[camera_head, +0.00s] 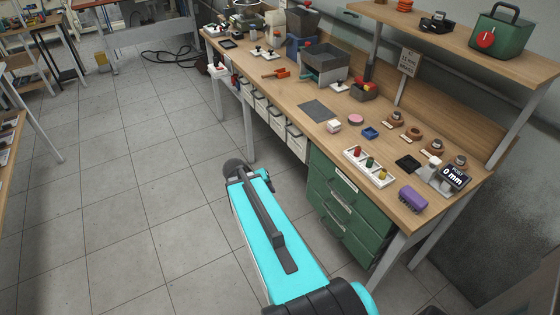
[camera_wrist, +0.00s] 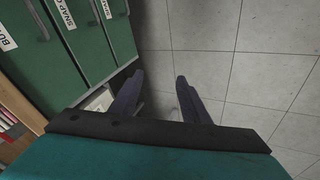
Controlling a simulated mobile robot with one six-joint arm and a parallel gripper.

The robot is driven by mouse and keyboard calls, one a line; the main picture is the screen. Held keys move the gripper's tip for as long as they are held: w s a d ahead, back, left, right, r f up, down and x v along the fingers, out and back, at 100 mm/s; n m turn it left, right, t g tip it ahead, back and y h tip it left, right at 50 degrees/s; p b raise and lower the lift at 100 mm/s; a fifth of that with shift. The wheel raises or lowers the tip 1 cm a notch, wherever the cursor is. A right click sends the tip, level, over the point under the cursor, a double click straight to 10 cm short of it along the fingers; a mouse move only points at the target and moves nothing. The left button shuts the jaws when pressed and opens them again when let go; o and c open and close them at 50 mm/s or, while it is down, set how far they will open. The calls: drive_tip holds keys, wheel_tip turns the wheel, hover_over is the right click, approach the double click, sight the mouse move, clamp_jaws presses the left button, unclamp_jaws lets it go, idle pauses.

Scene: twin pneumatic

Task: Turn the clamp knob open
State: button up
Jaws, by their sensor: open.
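My gripper (camera_wrist: 158,80) shows in the wrist view with two dark fingers apart and nothing between them. It points down over grey floor tiles, beside the green drawers (camera_wrist: 75,35). In the head view my cyan arm reaches beside the front of the workbench; the fingers cannot be made out there. I cannot tell which part is the clamp knob. Small white fixtures with dark tops stand on the bench, one near the middle (camera_head: 340,87) and one farther back (camera_head: 257,51). A gauge with a "0 mm" display (camera_head: 454,178) stands at the right end.
The wooden bench (camera_head: 290,95) holds a grey bin (camera_head: 325,62), a dark mat (camera_head: 316,110), a white tray with coloured pegs (camera_head: 368,166) and a purple brush (camera_head: 412,197). A shelf (camera_head: 460,45) overhangs its back. The floor to the left (camera_head: 130,160) is clear.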

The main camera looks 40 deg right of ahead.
drive_tip(key=s+a+f+n+g+y, duration=0.2)
drive_tip(key=s+a+f, duration=0.5)
drive_tip(key=a, duration=0.3)
drive_tip(key=s+a+f+n+g+y, duration=0.1)
drive_tip(key=s+a+f+n+g, duration=0.1)
drive_tip(key=s+a+f, duration=0.6)
drive_tip(key=s+a+f+n+g+y, duration=0.2)
drive_tip(key=s+a+f, duration=0.5)
drive_tip(key=a, duration=0.7)
drive_tip(key=shift+s+f+y+b, duration=0.3)
drive_tip(key=shift+s+f, duration=0.05)
drive_tip(key=shift+s, duration=0.35)
drive_tip(key=shift+c, duration=1.4)
